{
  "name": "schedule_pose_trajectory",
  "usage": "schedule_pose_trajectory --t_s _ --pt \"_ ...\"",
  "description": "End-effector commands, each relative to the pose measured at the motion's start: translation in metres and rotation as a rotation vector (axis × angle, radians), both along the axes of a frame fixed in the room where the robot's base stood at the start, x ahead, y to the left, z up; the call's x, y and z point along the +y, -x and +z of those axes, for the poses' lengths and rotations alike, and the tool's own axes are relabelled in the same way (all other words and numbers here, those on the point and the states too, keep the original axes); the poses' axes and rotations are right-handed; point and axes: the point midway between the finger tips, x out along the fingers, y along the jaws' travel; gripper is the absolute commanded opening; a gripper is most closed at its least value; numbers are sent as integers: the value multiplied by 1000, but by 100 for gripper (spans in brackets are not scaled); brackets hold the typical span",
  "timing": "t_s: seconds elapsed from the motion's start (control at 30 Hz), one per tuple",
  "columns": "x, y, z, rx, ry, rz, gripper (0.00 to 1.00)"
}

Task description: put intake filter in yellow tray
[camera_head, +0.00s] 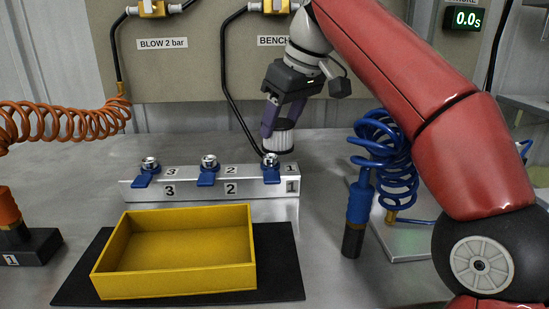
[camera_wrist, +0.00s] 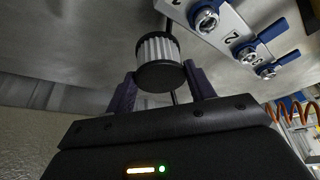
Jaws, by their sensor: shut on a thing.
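The intake filter is a white pleated cylinder with dark end caps. In the head view the filter (camera_head: 282,138) is partly hidden behind a finger, just behind position 1 of the metal rail. In the wrist view the filter (camera_wrist: 158,55) is between the fingertips. My gripper (camera_head: 272,122) is shut on it, with a purple finger showing at its left side. My gripper (camera_wrist: 160,88) shows both fingers in the wrist view. The yellow tray (camera_head: 178,284) is empty and sits at the front on a black mat.
A metal rail (camera_head: 215,191) with several blue-levered fittings numbered 1 to 3 stands between the filter and the tray. A blue coiled hose (camera_head: 380,140) and blue nozzle (camera_head: 358,205) stand at right. An orange coiled hose (camera_head: 60,122) hangs at left. The black mat (camera_head: 282,262) is bare around the tray.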

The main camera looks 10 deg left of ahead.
Motion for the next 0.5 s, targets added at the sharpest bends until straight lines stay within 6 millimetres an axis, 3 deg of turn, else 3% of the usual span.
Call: schedule_pose_trajectory --t_s 0.03,0.17,0.4,0.5 --pt "-1 0 -10 0 1 -1 31" --pt "0 0 -16 -1 0 0 31" --pt "-1 0 -49 0 1 -3 31" --pt "0 0 -50 -1 -1 -1 31"
